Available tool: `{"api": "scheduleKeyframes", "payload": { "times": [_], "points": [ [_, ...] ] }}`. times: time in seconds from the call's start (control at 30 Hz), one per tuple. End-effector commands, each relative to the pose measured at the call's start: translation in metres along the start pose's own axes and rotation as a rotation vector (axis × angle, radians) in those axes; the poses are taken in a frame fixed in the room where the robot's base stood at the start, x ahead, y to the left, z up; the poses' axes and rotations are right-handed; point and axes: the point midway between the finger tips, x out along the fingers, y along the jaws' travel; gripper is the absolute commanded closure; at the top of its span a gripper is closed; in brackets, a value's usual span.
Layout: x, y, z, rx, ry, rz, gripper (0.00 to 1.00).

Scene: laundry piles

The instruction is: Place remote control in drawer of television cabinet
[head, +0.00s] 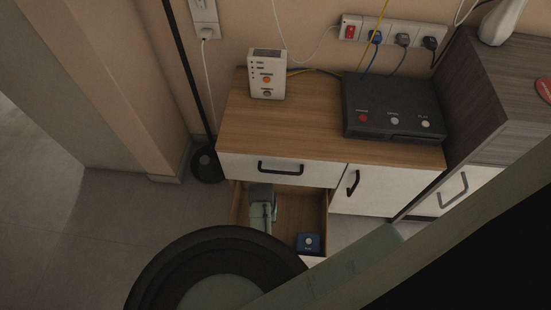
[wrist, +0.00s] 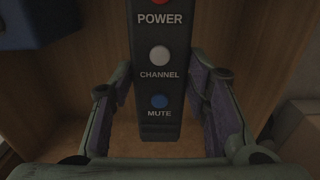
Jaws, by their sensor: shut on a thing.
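The remote control (wrist: 158,95) is dark grey with a red power button, a white channel button and a blue mute button. It stands lengthwise in the wrist view, between the two fingers of my gripper (wrist: 160,82), which is shut on it. The television cabinet (head: 285,118) has a wooden top and white fronts. Its lower left drawer (head: 290,213) is pulled open. In the head view my gripper (head: 262,208) is at the drawer's left part, and I cannot make out the remote there. Wooden drawer surfaces surround the remote in the wrist view.
A blue box (head: 308,242) lies in the drawer's front right and shows at the wrist view's upper left (wrist: 38,22). A white device (head: 266,74) and a black box (head: 393,107) stand on the cabinet. A dark pole base (head: 206,163) stands left of it.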

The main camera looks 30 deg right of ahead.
Motion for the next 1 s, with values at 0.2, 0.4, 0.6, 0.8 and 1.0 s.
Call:
{"api": "scheduleKeyframes", "payload": {
  "times": [0.2, 0.4, 0.6, 0.8, 1.0],
  "points": [
    [0.039, 0.001, 0.0, 0.001, -0.002, 0.0, 0.89],
    [0.06, 0.0, 0.0, 0.001, -0.001, 0.0, 0.89],
    [0.089, 0.0, -0.001, 0.001, -0.001, 0.0, 0.89],
    [0.098, 0.0, 0.0, 0.001, 0.001, 0.0, 0.89],
    [0.099, 0.0, 0.0, 0.001, 0.001, 0.0, 0.89]
  ]
}}
